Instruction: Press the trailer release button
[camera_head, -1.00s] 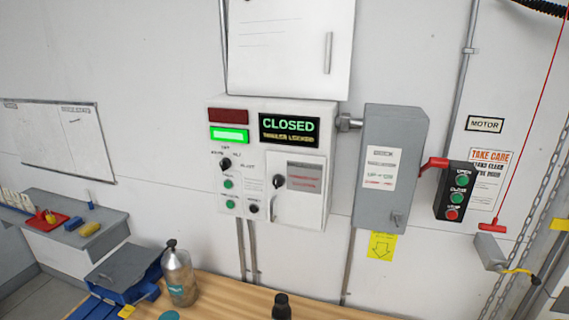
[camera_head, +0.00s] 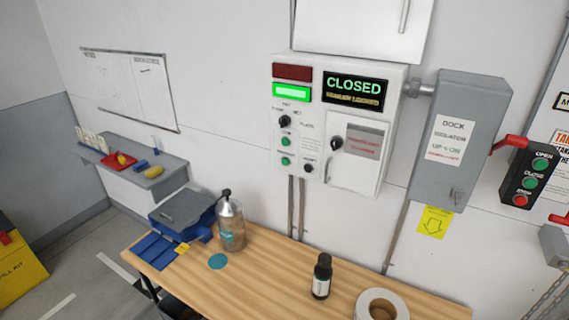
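A white control panel (camera_head: 311,116) is on the wall, with a lit display (camera_head: 355,88) reading "CLOSED" and a smaller line beneath that looks like "TRAILER LOCKED". Its left side has a dark red lamp (camera_head: 292,72), a lit green lamp (camera_head: 292,91), a black selector knob (camera_head: 285,121), green buttons (camera_head: 285,141) and a lower black knob (camera_head: 308,168). The small labels are too blurred to tell which control is the trailer release. A small door with a red-lettered label (camera_head: 363,142) covers the panel's right part and looks shut. Neither gripper is in view.
A grey isolator box (camera_head: 459,140) with a red lever and a black push-button station (camera_head: 530,176) are to the right.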

